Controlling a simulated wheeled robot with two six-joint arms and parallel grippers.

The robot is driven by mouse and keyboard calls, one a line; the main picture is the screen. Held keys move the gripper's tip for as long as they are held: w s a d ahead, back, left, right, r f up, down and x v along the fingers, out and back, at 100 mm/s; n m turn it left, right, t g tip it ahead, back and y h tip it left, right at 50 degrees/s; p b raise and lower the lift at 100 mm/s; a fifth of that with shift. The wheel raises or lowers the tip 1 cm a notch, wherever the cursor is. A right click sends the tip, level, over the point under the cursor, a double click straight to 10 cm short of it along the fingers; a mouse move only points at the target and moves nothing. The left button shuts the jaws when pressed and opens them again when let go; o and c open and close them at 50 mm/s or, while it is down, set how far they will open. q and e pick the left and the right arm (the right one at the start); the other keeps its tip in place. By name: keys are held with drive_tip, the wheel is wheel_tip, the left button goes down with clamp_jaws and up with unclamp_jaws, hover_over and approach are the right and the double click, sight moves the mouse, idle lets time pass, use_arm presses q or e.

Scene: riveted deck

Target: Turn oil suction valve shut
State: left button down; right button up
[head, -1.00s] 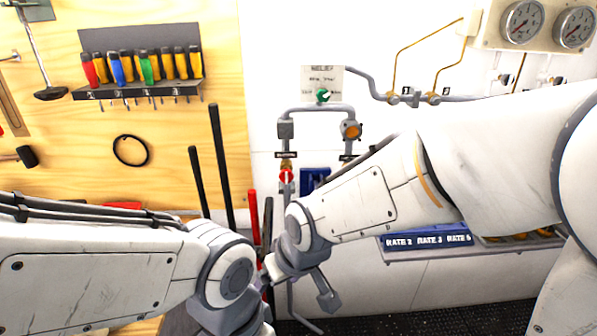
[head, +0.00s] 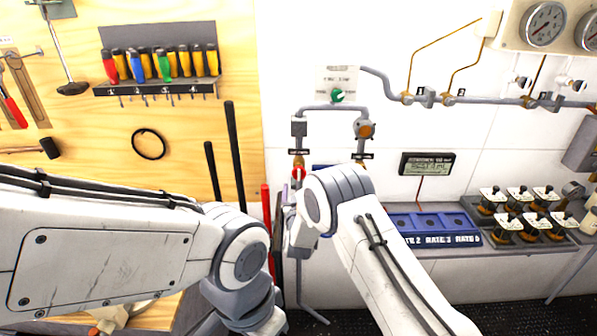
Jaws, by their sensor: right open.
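A red-handled valve (head: 298,174) sits on the left vertical pipe of the wall pipework, under a small black label I cannot read. A round orange fitting (head: 366,130) is on the right vertical pipe, and a green knob (head: 337,96) is on the placard above. I cannot tell from the labels which one is the oil suction valve. My right gripper (head: 292,193) is open, with its fingers pointing up just below the red handle, partly hidden by its own wrist. I cannot tell whether it touches the handle. My left arm's fingers are out of sight at the bottom edge.
A blue tray marked with rates (head: 455,240) and a rack of several brass-and-black fittings (head: 515,215) stand at the right. A digital display (head: 427,164) hangs on the wall. Long black and red handles (head: 234,160) stand left of the pipes. Screwdrivers (head: 165,65) hang on the plywood board.

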sight(299, 175)
drive_tip(key=w+p, duration=0.2)
drive_tip(key=w, duration=0.7)
drive_tip(key=c, duration=1.4)
